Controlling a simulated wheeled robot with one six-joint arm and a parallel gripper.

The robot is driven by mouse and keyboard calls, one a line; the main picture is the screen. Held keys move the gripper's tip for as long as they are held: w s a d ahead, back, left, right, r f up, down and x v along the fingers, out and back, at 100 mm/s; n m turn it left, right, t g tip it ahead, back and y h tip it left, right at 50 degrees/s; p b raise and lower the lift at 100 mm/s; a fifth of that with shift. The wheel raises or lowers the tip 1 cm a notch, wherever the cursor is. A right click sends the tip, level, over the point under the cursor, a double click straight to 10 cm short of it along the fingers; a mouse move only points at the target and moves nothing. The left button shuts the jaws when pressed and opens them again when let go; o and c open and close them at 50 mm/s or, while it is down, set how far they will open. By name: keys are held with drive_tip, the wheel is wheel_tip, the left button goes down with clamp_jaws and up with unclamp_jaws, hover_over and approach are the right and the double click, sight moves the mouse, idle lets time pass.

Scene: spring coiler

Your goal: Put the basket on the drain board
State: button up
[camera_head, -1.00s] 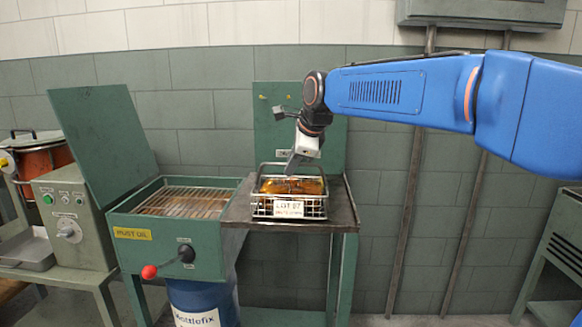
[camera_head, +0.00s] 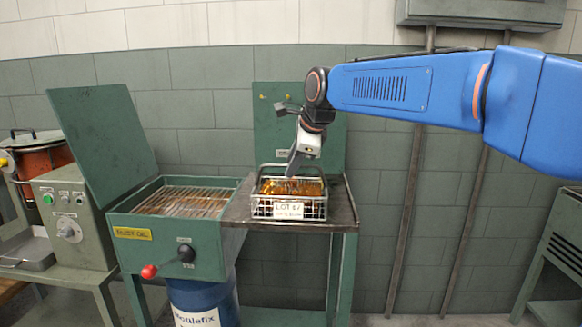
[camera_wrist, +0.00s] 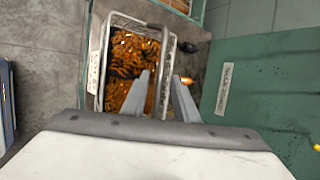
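The wire basket (camera_head: 312,207), holding shiny orange-brown parts and a white lot tag, sits upright on the dark drain board (camera_head: 343,207) to the right of the green tank. It also shows in the wrist view (camera_wrist: 108,18), with its handle bar toward my gripper. My gripper (camera_wrist: 161,76) is open, its two grey fingers apart on either side of the bar, with a gap visible between them. In the head view, my gripper (camera_head: 291,171) points down at the basket's back side; its fingertips are partly hard to make out there.
The green tank (camera_head: 165,243) with a wire rack (camera_head: 185,200), a raised lid (camera_head: 105,140) and a red-knobbed lever (camera_head: 150,271) stands left of the board. A green back panel (camera_head: 300,120) rises behind the basket.

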drive_tip(key=v, duration=1.1)
drive_tip(key=s+d+f+n+h, duration=0.1)
drive_tip(key=s+d+f+n, duration=0.3)
drive_tip(key=s+d+f, duration=0.4)
drive_tip(key=s+d+f+n+h, duration=0.1)
drive_tip(key=s+d+f+n, duration=0.35)
drive_tip(key=d, duration=0.55)
drive_tip(key=s+d+f+n+h, duration=0.1)
drive_tip(key=s+d+f+n, duration=0.3)
drive_tip(key=s+f, duration=0.5)
drive_tip(key=s+d+f+n+g+h, duration=0.1)
drive_tip(key=s+d+f+n, duration=0.3)
drive_tip(key=s+f, duration=0.6)
drive_tip(key=shift+d+f+n, duration=0.35)
drive_tip(key=shift+d+f, duration=0.3)
drive_tip(key=shift+d, duration=0.5)
drive_tip(key=shift+s, duration=0.15)
